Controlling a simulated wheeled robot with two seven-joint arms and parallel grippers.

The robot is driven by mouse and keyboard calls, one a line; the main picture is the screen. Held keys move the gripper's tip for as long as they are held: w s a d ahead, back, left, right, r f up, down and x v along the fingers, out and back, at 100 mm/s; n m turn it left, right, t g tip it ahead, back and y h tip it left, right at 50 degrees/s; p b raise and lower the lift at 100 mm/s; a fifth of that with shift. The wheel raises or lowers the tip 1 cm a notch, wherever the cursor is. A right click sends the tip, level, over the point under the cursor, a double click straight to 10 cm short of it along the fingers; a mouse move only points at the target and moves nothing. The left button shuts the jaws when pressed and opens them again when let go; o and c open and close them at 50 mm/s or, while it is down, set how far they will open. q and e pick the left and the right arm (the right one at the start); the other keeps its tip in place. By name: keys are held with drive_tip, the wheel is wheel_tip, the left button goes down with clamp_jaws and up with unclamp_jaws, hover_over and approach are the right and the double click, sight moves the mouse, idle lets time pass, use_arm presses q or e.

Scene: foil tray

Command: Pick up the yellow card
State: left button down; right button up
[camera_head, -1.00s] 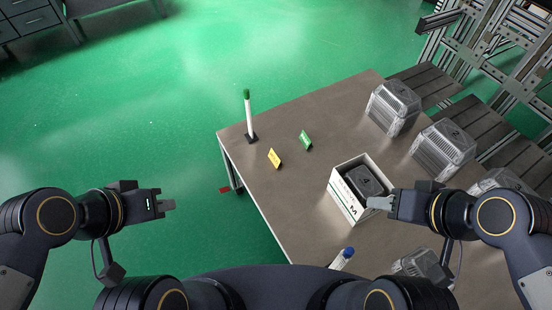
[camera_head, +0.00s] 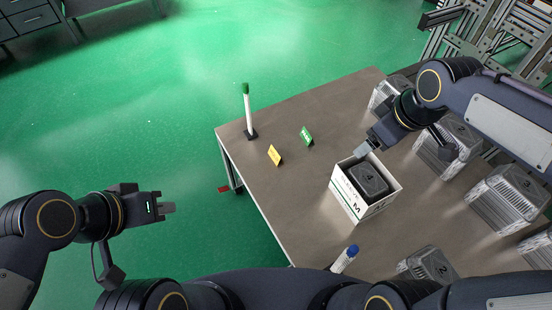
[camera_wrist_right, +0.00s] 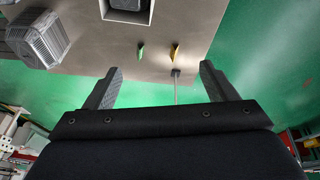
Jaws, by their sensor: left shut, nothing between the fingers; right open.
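The yellow card (camera_head: 275,156) stands tilted on the table near its left edge in the head view. It also shows in the right wrist view (camera_wrist_right: 175,53), beyond the gap between the fingers. My right gripper (camera_head: 364,150) is over the table at the back edge of the white box, to the right of the card and apart from it. Its two fingers are spread and empty in the right wrist view (camera_wrist_right: 160,85). My left gripper (camera_head: 168,208) is shut and empty, off the table at the left, over the green floor.
A green card (camera_head: 306,137) stands right of the yellow one. A green-topped white post (camera_head: 248,112) stands at the table's left corner. The white box (camera_head: 347,194) holds a dark block. Several clear containers (camera_head: 502,190) line the right side. A blue-capped marker (camera_head: 345,258) is at the front.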

drive_tip(key=w+a+f+n+b, duration=0.2)
drive_tip(key=w+a+f+n, duration=0.4)
drive_tip(key=w, duration=0.4)
drive_tip(key=n+g+h+b, duration=0.2)
drive_tip(key=n+b, duration=0.3)
drive_tip(key=n, duration=0.6)
hover_over(276, 152)
drive_tip(key=s, duration=0.1)
wheel_tip(276, 152, down, 25)
drive_tip(key=shift+d+r, duration=0.1)
drive_tip(key=shift+r, duration=0.05)
drive_tip(key=f, duration=0.2)
drive_tip(key=w+f, duration=0.1)
drive_tip(key=f, duration=0.4)
drive_tip(key=shift+w+f, duration=0.15)
drive_tip(key=shift+f, duration=0.15)
drive_tip(key=shift+c, duration=0.2)
drive_tip(key=c, duration=0.7)
